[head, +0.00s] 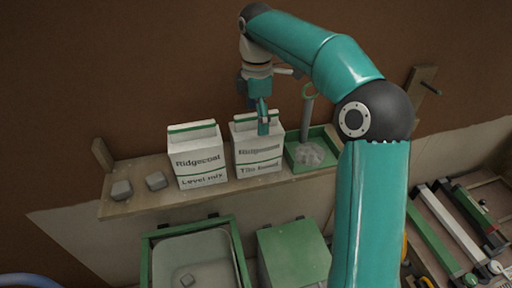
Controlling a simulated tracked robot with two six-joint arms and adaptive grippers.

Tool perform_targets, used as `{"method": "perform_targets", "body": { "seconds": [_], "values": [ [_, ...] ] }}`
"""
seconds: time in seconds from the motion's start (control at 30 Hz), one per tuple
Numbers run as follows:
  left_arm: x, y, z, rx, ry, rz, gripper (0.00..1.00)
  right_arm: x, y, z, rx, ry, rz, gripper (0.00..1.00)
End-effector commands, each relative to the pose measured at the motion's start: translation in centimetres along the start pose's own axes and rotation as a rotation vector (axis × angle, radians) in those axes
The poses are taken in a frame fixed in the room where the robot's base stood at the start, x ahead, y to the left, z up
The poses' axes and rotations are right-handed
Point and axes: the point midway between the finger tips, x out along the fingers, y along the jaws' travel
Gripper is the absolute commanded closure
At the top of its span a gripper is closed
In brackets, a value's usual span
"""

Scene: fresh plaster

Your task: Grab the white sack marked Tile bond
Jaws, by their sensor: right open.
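The white sack marked Tile bond (258,158) stands upright on a wooden shelf (140,206). It has green stripes and the word Ridgecoat above Tile bond. My right gripper (263,128) is open at the top of this sack, pointing down, with a finger in front of its upper face. I cannot tell whether it touches the sack. The finger hides part of the sack's top edge. A similar white sack marked Level mix (198,158) stands just to its left. My left gripper is out of view.
Two grey lumps (122,190) lie on the shelf's left part. A green tray (312,156) with grey material and an upright tool (307,115) stands right of the sack. Below are a green-framed tub (193,258) and a green box (294,254). Tools (440,225) lie at right.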

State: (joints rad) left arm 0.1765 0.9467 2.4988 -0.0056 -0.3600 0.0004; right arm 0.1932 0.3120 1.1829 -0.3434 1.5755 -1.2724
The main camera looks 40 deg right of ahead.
Motion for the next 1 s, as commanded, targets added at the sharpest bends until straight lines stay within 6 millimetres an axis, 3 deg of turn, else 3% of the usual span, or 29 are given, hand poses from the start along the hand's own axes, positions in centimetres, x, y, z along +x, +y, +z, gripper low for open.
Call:
{"method": "perform_targets", "body": {
  "seconds": [0.3, 0.6, 1.0],
  "values": [
    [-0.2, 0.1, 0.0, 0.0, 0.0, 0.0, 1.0, 4.2, 0.3, 0.0, 0.001, -0.001, -0.003, 0.0],
    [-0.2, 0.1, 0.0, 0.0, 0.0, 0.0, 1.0, 4.7, 0.3, -0.1, 0.0, 0.0, -0.001, 0.0],
    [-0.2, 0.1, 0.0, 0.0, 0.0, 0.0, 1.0, 4.6, 0.3, -0.1, 0.0, 0.0, 0.0, 0.67]
  ]
}}
